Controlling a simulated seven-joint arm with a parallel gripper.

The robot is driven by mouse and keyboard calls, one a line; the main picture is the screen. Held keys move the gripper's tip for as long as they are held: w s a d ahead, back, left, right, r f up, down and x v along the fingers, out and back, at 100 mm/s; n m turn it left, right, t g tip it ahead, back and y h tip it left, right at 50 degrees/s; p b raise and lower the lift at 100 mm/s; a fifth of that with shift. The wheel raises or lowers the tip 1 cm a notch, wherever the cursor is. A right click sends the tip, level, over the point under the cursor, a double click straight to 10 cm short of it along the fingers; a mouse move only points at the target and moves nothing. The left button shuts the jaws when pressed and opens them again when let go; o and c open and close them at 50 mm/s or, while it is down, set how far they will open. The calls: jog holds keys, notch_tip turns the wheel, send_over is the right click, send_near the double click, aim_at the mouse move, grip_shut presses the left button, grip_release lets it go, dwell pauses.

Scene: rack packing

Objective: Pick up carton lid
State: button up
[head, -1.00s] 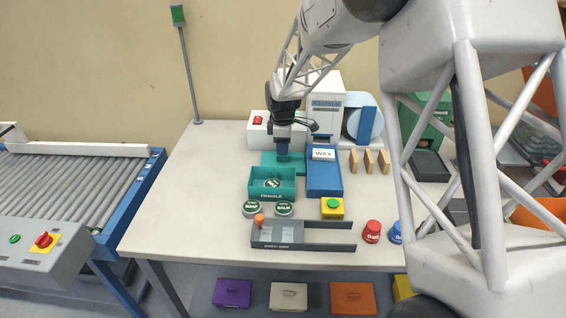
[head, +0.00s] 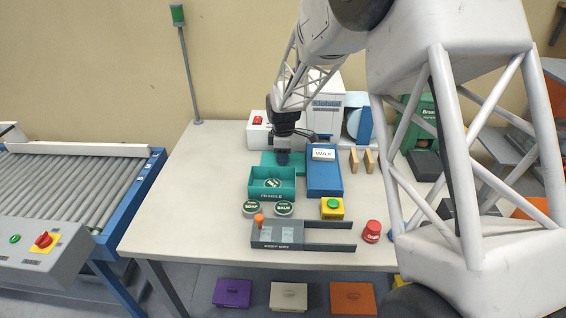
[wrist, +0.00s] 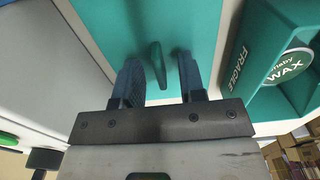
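The carton lid (head: 267,158) is a flat teal panel lying on the table just behind the open teal carton (head: 285,194) marked FRAGILE. In the wrist view the lid (wrist: 110,22) fills the upper middle, with a raised teal handle (wrist: 157,64) on it. My gripper (head: 283,161) is low over the lid. In the wrist view its dark fingers (wrist: 160,68) are open, one on each side of the handle, with gaps showing on both sides. The carton, holding a round WAX tin (wrist: 287,67), is to the right in that view.
A blue box with a WAX label (head: 323,178) stands close to the right of the lid. A white machine (head: 326,103) is behind it. The table's left side is clear.

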grip_shut()
jog(key=shift+r, duration=0.15)
notch_tip(320, 180, up, 10)
dwell(0.7)
dwell(0.5)
